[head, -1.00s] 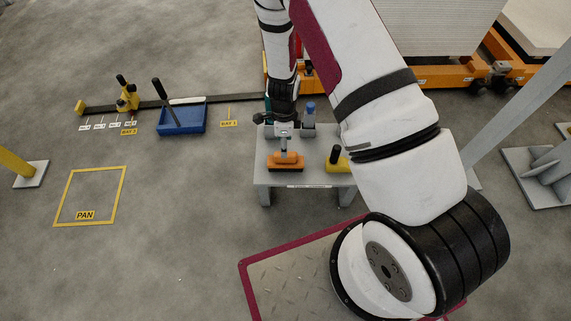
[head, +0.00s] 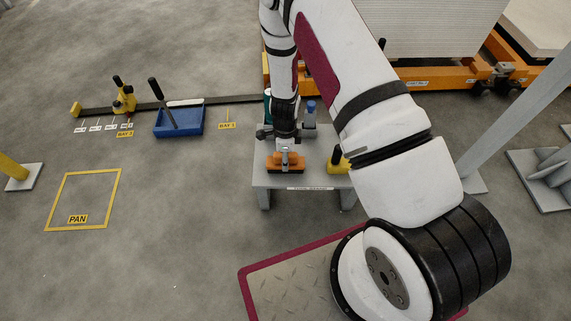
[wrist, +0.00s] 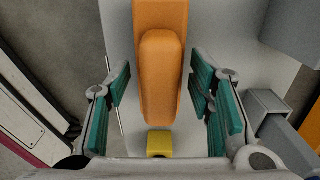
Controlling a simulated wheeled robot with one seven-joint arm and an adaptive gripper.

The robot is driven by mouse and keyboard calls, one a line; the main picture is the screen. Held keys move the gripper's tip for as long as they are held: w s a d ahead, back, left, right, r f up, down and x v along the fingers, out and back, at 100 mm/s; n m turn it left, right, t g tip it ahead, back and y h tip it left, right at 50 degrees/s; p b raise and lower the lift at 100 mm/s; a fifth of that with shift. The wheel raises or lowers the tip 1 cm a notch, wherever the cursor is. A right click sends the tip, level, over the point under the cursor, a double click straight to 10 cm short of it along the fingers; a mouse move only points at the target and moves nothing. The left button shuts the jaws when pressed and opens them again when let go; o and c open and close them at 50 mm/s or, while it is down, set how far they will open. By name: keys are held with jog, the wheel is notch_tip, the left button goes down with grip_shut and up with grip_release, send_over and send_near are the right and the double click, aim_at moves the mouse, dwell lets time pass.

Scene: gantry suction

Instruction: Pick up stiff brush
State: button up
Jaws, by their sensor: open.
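The stiff brush (head: 287,170) has an orange body with dark bristles and lies on the grey bench (head: 262,179) in the head view. In the wrist view its orange body (wrist: 159,80) runs lengthwise between the two teal finger pads, with a small yellow block (wrist: 159,144) at its near end. My gripper (head: 286,152) is right above the brush, pointing down. Its fingers (wrist: 160,100) are open, with a gap on both sides of the brush. How far the tips are above the bench cannot be told.
A yellow tool (head: 339,161) stands right of the brush, and a blue-capped bottle (head: 310,116) stands behind it. The floor by the yellow PAN outline (head: 112,202) is clear.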

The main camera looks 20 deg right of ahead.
jog(key=shift+c, duration=0.5)
grip_shut()
